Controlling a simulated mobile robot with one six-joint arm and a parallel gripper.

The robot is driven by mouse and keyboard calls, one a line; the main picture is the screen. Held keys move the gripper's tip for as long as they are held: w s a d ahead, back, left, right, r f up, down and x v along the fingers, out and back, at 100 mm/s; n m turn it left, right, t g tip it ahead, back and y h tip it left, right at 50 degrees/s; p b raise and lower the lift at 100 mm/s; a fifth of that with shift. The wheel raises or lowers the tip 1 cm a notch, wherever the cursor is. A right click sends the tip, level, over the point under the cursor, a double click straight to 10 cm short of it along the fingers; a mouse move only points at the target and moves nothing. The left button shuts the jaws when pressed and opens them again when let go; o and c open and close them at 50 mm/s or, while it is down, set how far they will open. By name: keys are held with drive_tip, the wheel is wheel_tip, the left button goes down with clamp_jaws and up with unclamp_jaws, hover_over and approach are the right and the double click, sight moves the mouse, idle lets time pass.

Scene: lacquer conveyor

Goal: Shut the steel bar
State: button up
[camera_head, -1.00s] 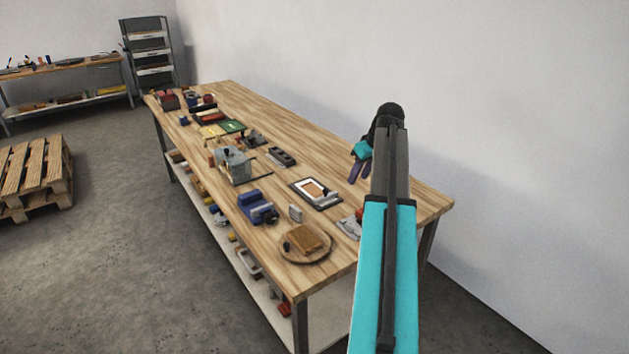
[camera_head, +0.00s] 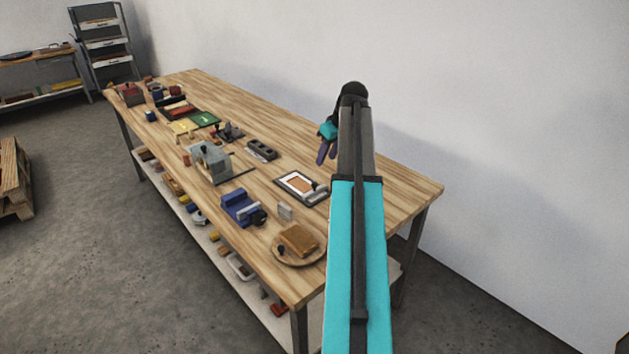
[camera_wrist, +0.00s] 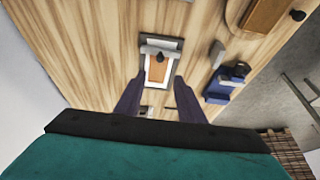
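A flat device with a white-rimmed frame around an orange-brown panel (camera_head: 298,184) lies on the wooden workbench. A grey bar (camera_head: 316,190), which looks like the steel bar, sits at its right end. In the wrist view, the grey bar (camera_wrist: 162,43) crosses the far end of the framed panel (camera_wrist: 157,70). Whether it is raised or lies flat is hard to tell. My gripper (camera_head: 325,150) hangs above the bench, beyond the device in the head view. In the wrist view, my gripper (camera_wrist: 158,82) has its two dark fingers apart and nothing between them.
The workbench (camera_head: 390,184) also bears a blue vise-like device (camera_head: 240,207), a round board with a brown block (camera_head: 298,241), a grey box-like device (camera_head: 210,163) and a dark block (camera_head: 262,150). The bench's right end and wall side are clear. A wall (camera_head: 510,130) stands behind.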

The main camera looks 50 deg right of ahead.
sight(315, 183)
drive_tip(key=shift+f, duration=0.1)
drive_tip(key=shift+p+x, duration=1.7)
drive_tip(key=shift+x, duration=5.05)
